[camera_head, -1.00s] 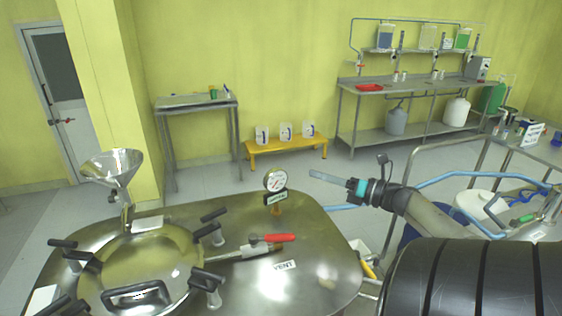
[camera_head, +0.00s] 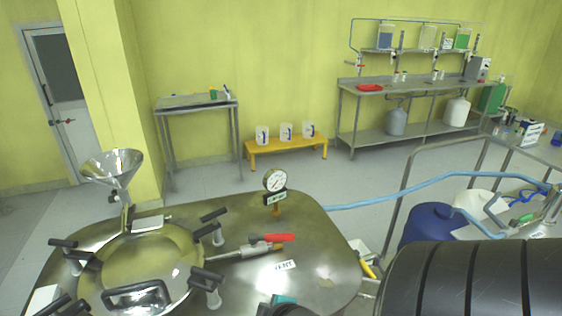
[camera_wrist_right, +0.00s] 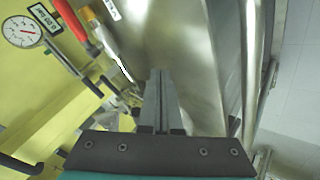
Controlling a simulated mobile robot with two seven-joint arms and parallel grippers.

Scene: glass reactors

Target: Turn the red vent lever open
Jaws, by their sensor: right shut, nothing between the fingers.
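The red vent lever (camera_head: 272,238) lies on a valve on the steel reactor lid, pointing right in the head view, with a VENT label (camera_head: 285,265) beside it. In the right wrist view the red lever (camera_wrist_right: 70,18) is at the upper left. My right gripper (camera_wrist_right: 161,72) has its two fingers together with nothing between them, over the steel lid and apart from the lever. In the head view only a dark and teal part of my right wrist shows at the bottom edge, its fingers hidden. My left gripper is in neither view.
A pressure gauge (camera_head: 275,181) stands behind the lever. A round hatch (camera_head: 140,265) with several black clamp handles and a steel funnel (camera_head: 112,168) are to the left. A blue hose (camera_head: 400,194) and a metal rail run at the right. The lid right of the label is mostly clear.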

